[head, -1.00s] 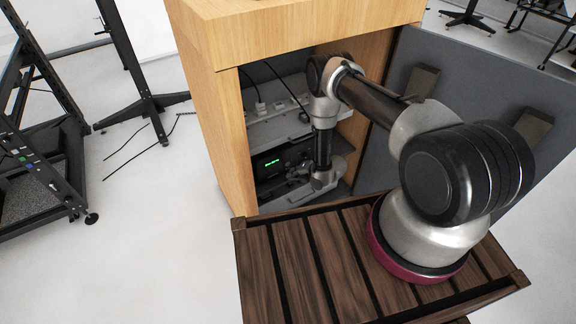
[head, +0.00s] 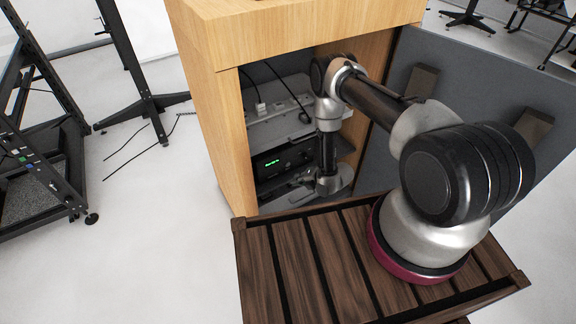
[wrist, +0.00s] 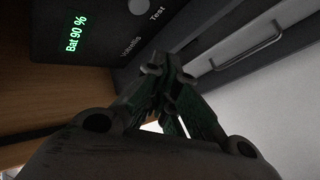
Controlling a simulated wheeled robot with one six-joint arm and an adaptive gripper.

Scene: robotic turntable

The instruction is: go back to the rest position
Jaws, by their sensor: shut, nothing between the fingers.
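My gripper (wrist: 163,75) is shut and empty in the wrist view, its fingertips together in front of a dark panel. The panel (wrist: 95,30) carries a green "Bat 90 %" readout, a round knob (wrist: 138,6) and the word "Test". In the head view my arm reaches into the open wooden cabinet (head: 232,140). My wrist is low inside, to the right of the black device with the green display (head: 283,160). The fingers are not clear in the head view.
The cabinet's side walls and a shelf with plugs and cables (head: 277,112) are close around my arm. The grey open door (head: 470,85) stands to the right. A grey handle (wrist: 247,45) shows in the wrist view. Black frames stand left on clear floor.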

